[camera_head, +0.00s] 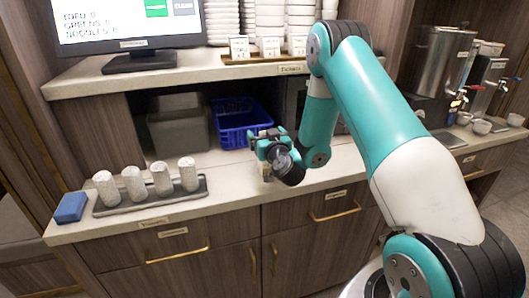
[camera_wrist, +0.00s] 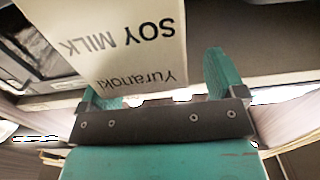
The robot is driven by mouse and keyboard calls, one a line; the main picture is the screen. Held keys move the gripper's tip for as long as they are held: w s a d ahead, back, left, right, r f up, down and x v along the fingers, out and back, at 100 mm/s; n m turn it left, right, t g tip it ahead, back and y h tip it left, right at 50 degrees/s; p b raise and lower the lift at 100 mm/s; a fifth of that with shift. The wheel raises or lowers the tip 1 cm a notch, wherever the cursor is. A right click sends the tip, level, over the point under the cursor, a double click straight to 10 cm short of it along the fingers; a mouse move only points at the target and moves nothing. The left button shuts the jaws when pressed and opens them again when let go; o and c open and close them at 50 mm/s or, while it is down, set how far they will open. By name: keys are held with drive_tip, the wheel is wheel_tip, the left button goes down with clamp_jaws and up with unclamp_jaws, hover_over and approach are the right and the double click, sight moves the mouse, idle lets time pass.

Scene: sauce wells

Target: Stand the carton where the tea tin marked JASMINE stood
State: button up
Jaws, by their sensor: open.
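A white carton printed SOY MILK and Yuranoki (camera_wrist: 110,45) fills the upper left of the wrist view, its lettering upside down. My gripper (camera_wrist: 158,85) is open; the carton overlaps its left finger, and the right finger stands clear of it with a gap. In the head view my gripper (camera_head: 266,143) is low over the counter, in front of the blue basket. A small pale patch (camera_head: 266,173) under it may be the carton, mostly hidden by my wrist. I see no tin marked JASMINE in either view.
Several speckled cups stand on a dark tray (camera_head: 152,207) at left, beside a blue block (camera_head: 71,207). A blue basket (camera_head: 233,130) and grey bin (camera_head: 178,135) sit under the shelf (camera_head: 200,66). Urns (camera_head: 443,62) and small bowls (camera_head: 481,127) stand at right.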

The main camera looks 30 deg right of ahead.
drive_tip(key=shift+d, duration=0.3)
drive_tip(key=c, duration=0.3)
drive_tip(key=shift+s, duration=0.1)
drive_tip(key=c, duration=0.4)
drive_tip(key=shift+d, duration=0.1)
clamp_jaws()
drive_tip(key=shift+r, duration=0.1)
